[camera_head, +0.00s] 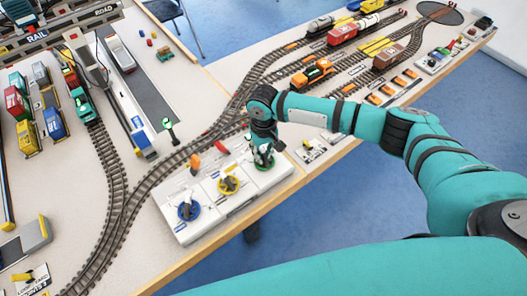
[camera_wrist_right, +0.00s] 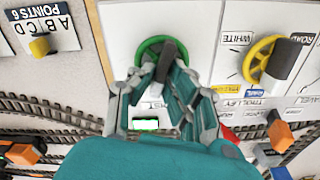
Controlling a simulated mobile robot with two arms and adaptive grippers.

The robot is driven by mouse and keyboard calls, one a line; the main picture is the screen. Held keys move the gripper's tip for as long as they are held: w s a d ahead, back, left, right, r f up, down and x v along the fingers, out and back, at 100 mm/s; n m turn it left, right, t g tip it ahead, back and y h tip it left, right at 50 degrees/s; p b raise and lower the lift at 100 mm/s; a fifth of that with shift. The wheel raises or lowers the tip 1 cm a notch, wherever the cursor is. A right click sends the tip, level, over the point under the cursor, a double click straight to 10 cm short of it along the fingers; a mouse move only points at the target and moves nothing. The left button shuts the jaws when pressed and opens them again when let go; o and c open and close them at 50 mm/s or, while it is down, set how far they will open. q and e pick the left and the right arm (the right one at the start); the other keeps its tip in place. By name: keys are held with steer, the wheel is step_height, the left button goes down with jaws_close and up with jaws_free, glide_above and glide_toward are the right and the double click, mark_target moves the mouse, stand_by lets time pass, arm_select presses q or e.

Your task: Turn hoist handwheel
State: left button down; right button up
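The green handwheel (camera_wrist_right: 146,49) sits on a white panel; the label below it is partly hidden, with only "ST" readable. Its dark crank knob (camera_wrist_right: 166,61) stands up from the rim. My right gripper (camera_wrist_right: 159,76) is over this wheel, with its fingers on either side of the knob. I cannot tell whether they press on it. In the head view my right gripper (camera_head: 263,160) covers most of the green wheel at the right end of the panel row. My left gripper is not in view.
A yellow handwheel (camera_head: 228,185) and a blue handwheel (camera_head: 188,211) sit on the same panel row (camera_head: 215,218). An orange lever (camera_head: 221,147) stands behind them. Tracks curve close behind the panels. The table edge (camera_head: 215,246) runs just in front.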

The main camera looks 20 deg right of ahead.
jaws_close()
steer(key=n+p, duration=0.2)
steer(key=shift+a+r+n, duration=0.1)
steer(key=shift+r+n, duration=0.05)
steer(key=shift+n, duration=0.25)
steer(key=n+p, duration=0.1)
steer(key=n, duration=0.1)
steer(key=shift+a+n, duration=0.1)
steer(key=shift+n, duration=0.3)
steer(key=n+p, duration=0.1)
steer(key=n, duration=0.1)
steer(key=shift+s+a+n, duration=0.1)
steer(key=shift+n, duration=0.2)
steer(key=n+p, duration=0.1)
steer(key=n, duration=0.4)
steer(key=shift+s, duration=0.1)
steer(key=shift+n+p, duration=0.3)
steer(key=shift+n, duration=0.1)
steer(key=o, duration=0.6)
jaws_free()
